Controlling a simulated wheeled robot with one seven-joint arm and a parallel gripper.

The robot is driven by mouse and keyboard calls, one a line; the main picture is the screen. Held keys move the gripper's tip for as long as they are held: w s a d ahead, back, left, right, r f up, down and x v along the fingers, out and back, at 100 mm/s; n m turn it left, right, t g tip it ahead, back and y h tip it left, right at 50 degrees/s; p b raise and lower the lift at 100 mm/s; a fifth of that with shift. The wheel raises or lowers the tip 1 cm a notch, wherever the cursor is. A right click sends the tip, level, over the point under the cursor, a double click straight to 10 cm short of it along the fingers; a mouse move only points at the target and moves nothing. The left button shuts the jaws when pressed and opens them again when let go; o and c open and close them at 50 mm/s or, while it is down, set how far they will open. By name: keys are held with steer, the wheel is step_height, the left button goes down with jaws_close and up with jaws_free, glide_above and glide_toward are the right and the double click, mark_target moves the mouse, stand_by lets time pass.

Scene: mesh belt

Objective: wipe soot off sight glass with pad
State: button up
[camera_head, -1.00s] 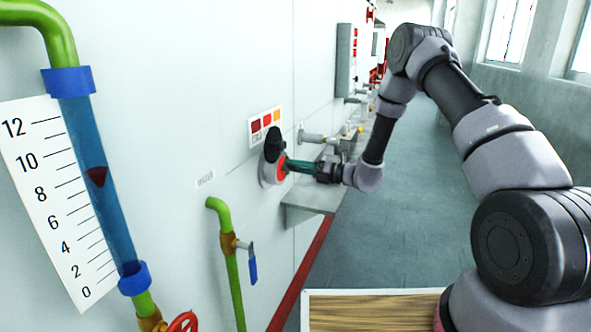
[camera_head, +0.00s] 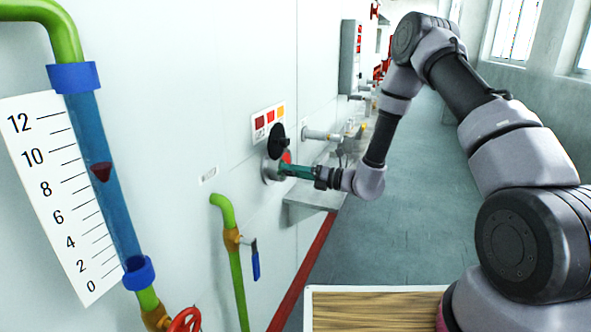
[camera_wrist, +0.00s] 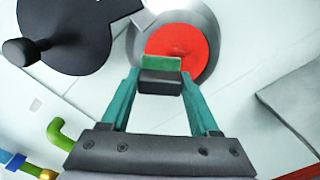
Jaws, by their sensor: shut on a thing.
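The sight glass (camera_wrist: 183,46) is a round red-orange disc in a grey ring on the white wall; it also shows in the head view (camera_head: 287,156), partly behind my gripper. Its black round cover (camera_wrist: 68,35) with a knob is swung aside. My gripper (camera_wrist: 160,82), with teal fingers, is shut on the pad, a dark block (camera_wrist: 160,88) with a green face (camera_wrist: 162,63). The pad is in front of the lower-left part of the glass; whether it touches is hard to tell. I see no clear dark soot on the visible red.
A grey ledge (camera_head: 314,199) juts from the wall below and right of the glass. A green pipe with a blue-handled valve (camera_head: 235,250) and a blue gauge tube (camera_head: 107,190) stand on the left. The floor (camera_head: 425,215) on the right is clear.

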steer(key=shift+s+a, duration=0.2)
steer(key=shift+s, duration=0.1)
steer(key=v, duration=0.6)
steer(key=shift+d, duration=0.1)
stand_by(0.4)
steer(key=v, duration=0.2)
steer(key=shift+s+d, duration=0.15)
steer(key=shift+d, duration=0.25)
stand_by(0.3)
steer(key=x, duration=0.6)
steer(key=shift+w+a, duration=0.25)
steer(key=shift+a, duration=0.1)
steer(key=shift+x, duration=1)
stand_by(0.7)
